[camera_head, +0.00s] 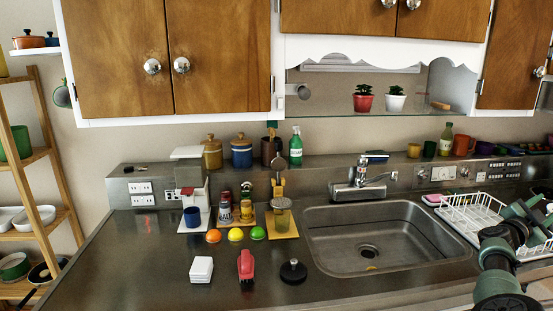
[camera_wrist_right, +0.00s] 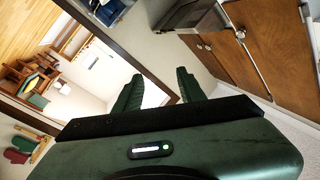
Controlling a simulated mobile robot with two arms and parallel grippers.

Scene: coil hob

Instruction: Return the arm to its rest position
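My right arm (camera_head: 497,265) comes in at the lower right of the head view, in front of the white dish rack. Its green and dark links bend toward the right edge, and I cannot clearly make out its fingertips there. In the right wrist view my right gripper (camera_wrist_right: 160,90) shows two green ridged fingers standing apart with nothing between them. Beyond them are a pale wall and a room, with no object at the fingertips. My left arm and left gripper do not show in either view.
The dish rack (camera_head: 478,216) stands right of the sink (camera_head: 330,258). Left of the sink, the counter holds a red stapler (camera_head: 246,266), white coasters (camera_head: 201,270), colored balls and jars. In the wrist view, brown cabinet doors (camera_wrist_right: 250,60) stand at the upper right.

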